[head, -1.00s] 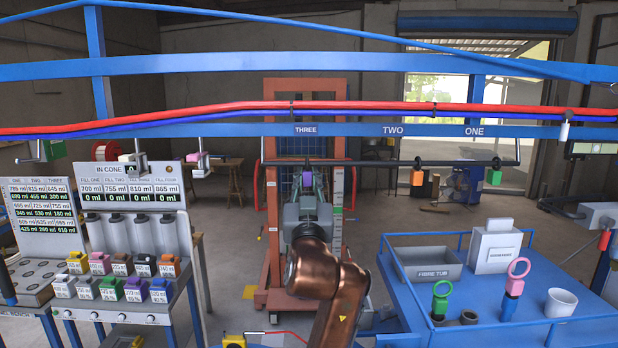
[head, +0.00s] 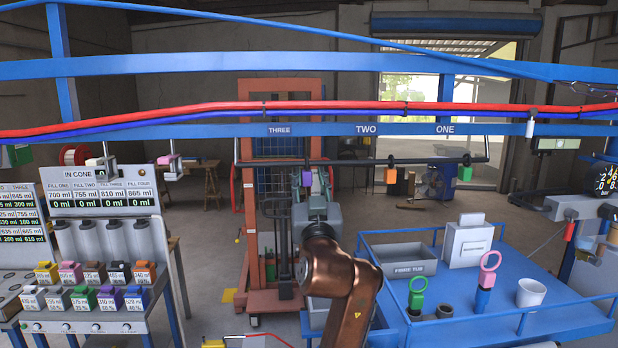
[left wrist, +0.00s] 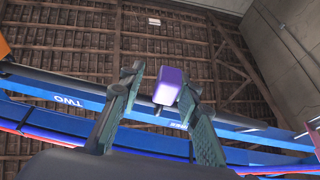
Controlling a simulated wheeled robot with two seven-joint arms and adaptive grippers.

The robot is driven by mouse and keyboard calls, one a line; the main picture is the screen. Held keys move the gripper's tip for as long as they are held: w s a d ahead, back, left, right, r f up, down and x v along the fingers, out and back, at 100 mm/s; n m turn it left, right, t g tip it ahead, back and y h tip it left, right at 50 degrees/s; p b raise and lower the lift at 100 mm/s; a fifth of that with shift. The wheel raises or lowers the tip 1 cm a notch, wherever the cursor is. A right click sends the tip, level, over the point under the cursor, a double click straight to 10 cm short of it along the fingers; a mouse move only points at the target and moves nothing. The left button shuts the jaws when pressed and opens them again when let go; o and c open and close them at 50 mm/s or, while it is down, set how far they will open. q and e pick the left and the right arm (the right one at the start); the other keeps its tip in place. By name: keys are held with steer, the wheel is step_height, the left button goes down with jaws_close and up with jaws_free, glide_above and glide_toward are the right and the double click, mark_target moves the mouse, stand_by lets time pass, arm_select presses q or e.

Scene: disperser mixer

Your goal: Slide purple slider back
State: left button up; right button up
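The purple slider (head: 307,177) hangs from the dark horizontal rail (head: 345,162), a little left of centre in the head view. My left gripper (head: 308,186) reaches up to it, with one finger on each side of it. In the left wrist view the purple block (left wrist: 168,85) stands between the two spread fingers of my left gripper (left wrist: 160,92). It is close to or touching the right finger there, with a gap to the left finger. My right gripper is not in view.
An orange slider (head: 390,175) and a green slider (head: 465,173) hang farther right on the rail. A blue beam (head: 320,130) marked THREE, TWO, ONE runs above. A blue cart (head: 470,275) stands at right, a filling station (head: 105,245) at left.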

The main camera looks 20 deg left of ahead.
arm_select(q)
steer(key=shift+o, duration=0.2)
steer(key=shift+s+a, duration=0.1)
steer(key=shift+s, duration=0.05)
steer(key=v, duration=1.2)
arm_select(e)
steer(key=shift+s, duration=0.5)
